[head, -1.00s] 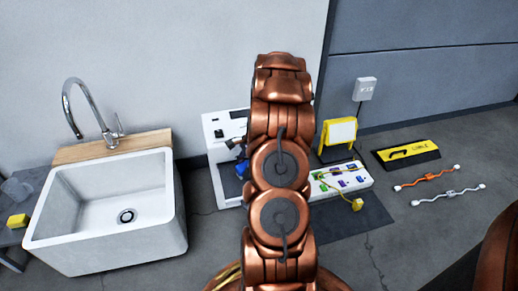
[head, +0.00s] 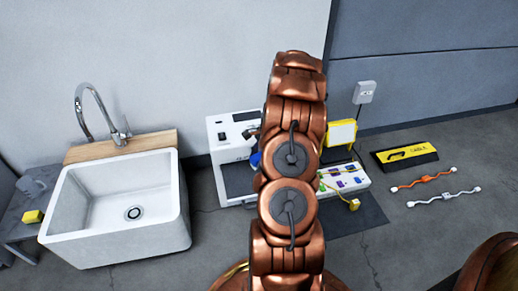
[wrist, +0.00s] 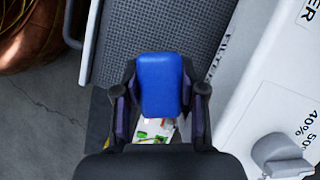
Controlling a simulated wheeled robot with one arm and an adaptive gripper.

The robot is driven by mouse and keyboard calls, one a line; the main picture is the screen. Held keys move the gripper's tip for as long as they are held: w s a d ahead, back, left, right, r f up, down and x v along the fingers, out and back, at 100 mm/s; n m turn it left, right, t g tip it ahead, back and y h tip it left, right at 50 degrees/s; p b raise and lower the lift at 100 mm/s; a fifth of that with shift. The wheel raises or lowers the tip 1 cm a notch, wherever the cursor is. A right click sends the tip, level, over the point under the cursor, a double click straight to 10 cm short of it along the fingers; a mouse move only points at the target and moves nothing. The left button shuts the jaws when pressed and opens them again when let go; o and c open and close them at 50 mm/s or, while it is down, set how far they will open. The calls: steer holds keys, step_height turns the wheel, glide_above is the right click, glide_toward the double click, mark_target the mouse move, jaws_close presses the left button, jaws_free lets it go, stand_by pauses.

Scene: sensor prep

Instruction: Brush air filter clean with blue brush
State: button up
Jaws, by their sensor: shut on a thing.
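My gripper (wrist: 160,78) is shut on the blue brush (wrist: 158,88); only its blue block shows, and no bristles are visible. The brush is above the dark textured bed (wrist: 160,30) of the white machine (wrist: 262,100). I cannot tell whether it touches anything. In the head view, a bit of blue, likely the brush (head: 256,160), shows at the left edge of my arm, which hides the gripper. A white panel in a yellow frame (head: 342,132) stands upright right of my arm; I cannot tell if it is the air filter.
A white sink (head: 60,218) with a tap stands left. Right of my arm, a white strip with coloured parts (head: 350,178) lies on a dark mat (head: 368,215). Beyond lie a yellow-black case (head: 405,156), an orange cable (head: 423,179) and a white cable (head: 445,197).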

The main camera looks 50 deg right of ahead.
steer(key=shift+r+p, duration=0.95)
steer(key=shift+r, duration=0.75)
steer(key=shift+w, duration=0.1)
